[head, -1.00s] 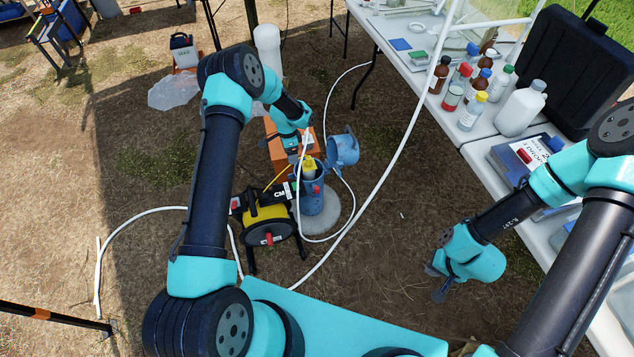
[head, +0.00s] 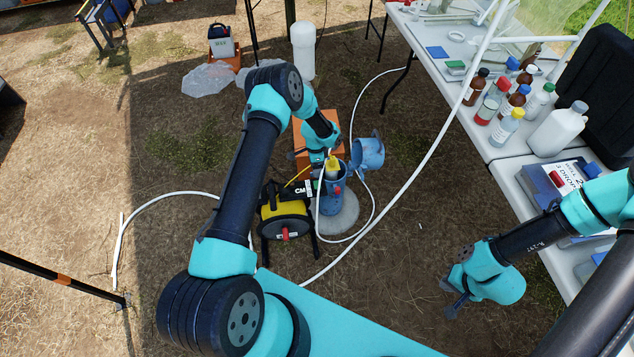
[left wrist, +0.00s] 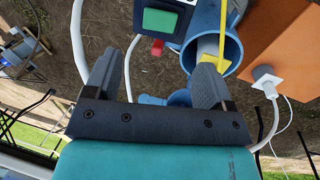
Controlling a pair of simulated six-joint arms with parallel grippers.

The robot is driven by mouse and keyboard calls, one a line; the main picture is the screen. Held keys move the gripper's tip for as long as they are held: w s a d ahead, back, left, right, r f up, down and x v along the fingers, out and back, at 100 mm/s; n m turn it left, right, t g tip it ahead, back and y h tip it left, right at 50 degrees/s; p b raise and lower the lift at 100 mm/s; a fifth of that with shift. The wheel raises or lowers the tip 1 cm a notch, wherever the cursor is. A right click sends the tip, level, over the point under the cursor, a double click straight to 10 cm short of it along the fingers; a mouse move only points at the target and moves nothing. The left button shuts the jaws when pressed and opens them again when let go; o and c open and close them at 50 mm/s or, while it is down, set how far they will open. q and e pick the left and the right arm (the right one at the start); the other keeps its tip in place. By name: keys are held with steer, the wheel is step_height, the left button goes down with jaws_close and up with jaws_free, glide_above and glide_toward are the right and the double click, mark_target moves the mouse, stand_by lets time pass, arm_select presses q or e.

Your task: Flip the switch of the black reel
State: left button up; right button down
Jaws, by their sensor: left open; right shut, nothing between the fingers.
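The black reel (head: 284,222) stands on the ground in the head view, with a yellow drum, a red knob on its front and a "CM" label on top. In the left wrist view, part of a black box (left wrist: 182,8) with a green face (left wrist: 160,21) and a red tab (left wrist: 157,46) shows beyond my fingers. The red tab may be the switch; its position is unclear. My left gripper (left wrist: 155,78) is open and empty, with the tab apart from its fingers. My right gripper (head: 450,297) is shut and empty, low beside the table.
A blue open-topped well pipe (head: 333,198) with a yellow piece in its mouth stands right of the reel. An orange box (head: 301,152) is behind. White tubing (head: 345,245) crosses the ground. The white table (head: 497,147) with several bottles is at right. Ground to the left is mostly clear.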

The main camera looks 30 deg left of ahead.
mark_target(317, 183)
arm_select(q)
steer(key=f, duration=0.3)
steer(key=s+f, duration=0.1)
steer(key=f, duration=0.2)
steer(key=d+f, duration=0.1)
steer(key=f, duration=0.2)
steer(key=shift+s+f, duration=0.15)
steer(key=shift+s, duration=0.05)
steer(key=shift+c, duration=0.4)
steer(key=c, duration=0.9)
steer(key=shift+o, duration=0.2)
steer(key=shift+a+t+y, duration=0.25)
steer(key=shift+t+y, duration=0.05)
steer(key=shift+t, duration=0.1)
steer(key=shift+d, duration=0.2)
